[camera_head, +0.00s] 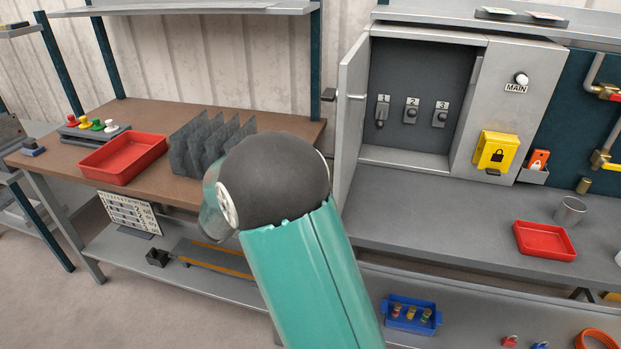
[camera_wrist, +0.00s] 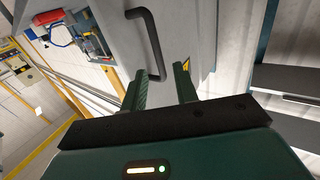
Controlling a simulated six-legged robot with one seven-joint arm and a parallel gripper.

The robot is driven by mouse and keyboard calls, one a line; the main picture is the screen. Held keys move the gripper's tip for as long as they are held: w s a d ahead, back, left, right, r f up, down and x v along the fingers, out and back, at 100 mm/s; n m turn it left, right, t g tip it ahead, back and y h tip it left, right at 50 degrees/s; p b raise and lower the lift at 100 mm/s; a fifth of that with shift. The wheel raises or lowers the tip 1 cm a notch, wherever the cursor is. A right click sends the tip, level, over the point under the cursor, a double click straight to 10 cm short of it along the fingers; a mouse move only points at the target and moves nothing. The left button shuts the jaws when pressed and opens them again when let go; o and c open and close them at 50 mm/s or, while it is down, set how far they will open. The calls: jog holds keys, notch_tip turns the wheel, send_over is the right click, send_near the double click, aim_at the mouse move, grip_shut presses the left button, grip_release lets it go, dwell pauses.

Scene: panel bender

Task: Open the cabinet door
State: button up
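The grey cabinet (camera_head: 420,75) stands on the right-hand bench. Its door (camera_head: 351,110) stands swung out on the left side, so the numbered switches inside show. A dark piece of the door handle (camera_head: 328,94) sticks out from the door's outer face. In the wrist view, the black bar handle (camera_wrist: 150,35) runs down the grey door (camera_wrist: 185,25). My gripper (camera_wrist: 161,88) is open, its two green fingers apart. The handle's lower end shows between and just beyond the fingertips; I cannot tell whether they touch. My gripper is hidden in the head view.
My arm crosses the middle of the head view. A wooden-topped bench (camera_head: 60,158) at left holds a red tray (camera_head: 122,157) and a grey divider rack (camera_head: 205,140). Another red tray (camera_head: 544,241) and a metal cup (camera_head: 570,211) stand on the right bench (camera_head: 430,215).

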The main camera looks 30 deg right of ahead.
jog(key=a, duration=0.5)
jog(key=shift+s, duration=0.3)
